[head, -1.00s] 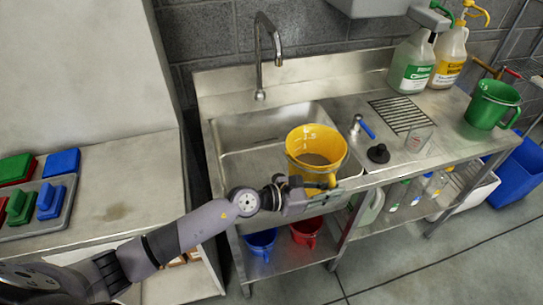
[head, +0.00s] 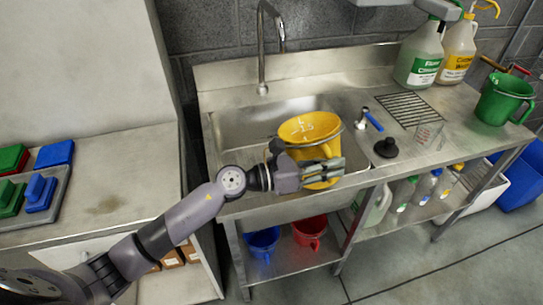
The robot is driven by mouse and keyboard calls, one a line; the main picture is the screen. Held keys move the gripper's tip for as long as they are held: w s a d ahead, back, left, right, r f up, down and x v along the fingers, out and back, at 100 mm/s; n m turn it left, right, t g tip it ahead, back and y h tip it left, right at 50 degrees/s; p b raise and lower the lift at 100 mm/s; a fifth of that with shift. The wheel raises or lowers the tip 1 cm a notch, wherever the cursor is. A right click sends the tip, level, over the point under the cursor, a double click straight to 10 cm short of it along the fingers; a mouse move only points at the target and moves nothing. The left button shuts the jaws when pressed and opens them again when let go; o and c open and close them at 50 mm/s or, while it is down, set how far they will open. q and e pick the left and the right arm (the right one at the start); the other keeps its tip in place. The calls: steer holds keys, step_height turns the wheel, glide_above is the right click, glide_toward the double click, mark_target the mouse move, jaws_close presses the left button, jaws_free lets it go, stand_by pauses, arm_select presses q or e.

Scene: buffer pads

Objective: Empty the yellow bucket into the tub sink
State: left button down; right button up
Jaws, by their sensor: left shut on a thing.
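The yellow bucket (head: 304,130) is over the front right part of the tub sink (head: 232,126), tipped with its mouth toward the basin. Measuring marks show on it, and no brown contents can be seen in it now. My left gripper (head: 325,172) is shut on the bucket at its near side, by the handle. The gripper and bucket hide part of the sink's front edge and basin floor, so I cannot see whether anything lies there. My right gripper is not in view.
A tall faucet (head: 262,50) stands behind the basin. A blue-handled tool (head: 373,120), a black plunger-like stopper (head: 387,147) and a clear beaker (head: 429,134) stand on the right deck. A green pitcher (head: 503,98) and jugs (head: 418,58) stand farther right. Blue (head: 263,243) and red (head: 309,231) buckets sit below.

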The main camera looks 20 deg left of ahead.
mark_target(321, 149)
arm_select(q)
steer(key=a+b, duration=0.1)
steer(key=w+a+r+n+b, duration=0.1)
steer(key=a+r+n+t+h, duration=0.1)
steer(key=shift+w+r+b, duration=0.1)
steer(key=shift+w+b, duration=0.15)
steer(key=shift+b, duration=0.15)
steer(key=shift+a+r+n, duration=0.1)
steer(key=shift+a+n, duration=0.1)
steer(key=shift+n, duration=0.1)
steer(key=shift+w+a+r+n+t+h+b, duration=0.25)
steer(key=shift+a+n+t+b, duration=0.1)
steer(key=shift+a+n, duration=0.1)
steer(key=shift+w+a+r+n+t+h+b, duration=0.15)
steer(key=shift+a+r+n+t+h+b, duration=0.15)
steer(key=shift+n, duration=0.15)
steer(key=shift+w+a+r+n+t+b, duration=0.25)
steer(key=shift+a+n, duration=0.15)
steer(key=shift+n, duration=0.15)
steer(key=shift+w+a+r+n+t+b, duration=0.2)
steer(key=shift+a+n, duration=0.2)
steer(key=shift+n, duration=0.15)
steer(key=shift+w+a+r+n+t+h, duration=0.1)
steer(key=shift+w+a+n+t+h, duration=0.1)
steer(key=shift+a+n, duration=0.2)
steer(key=shift+w+a+r+n+t+h, duration=0.15)
steer(key=shift+a+n+t, duration=0.1)
steer(key=shift+n, duration=0.15)
stand_by(0.5)
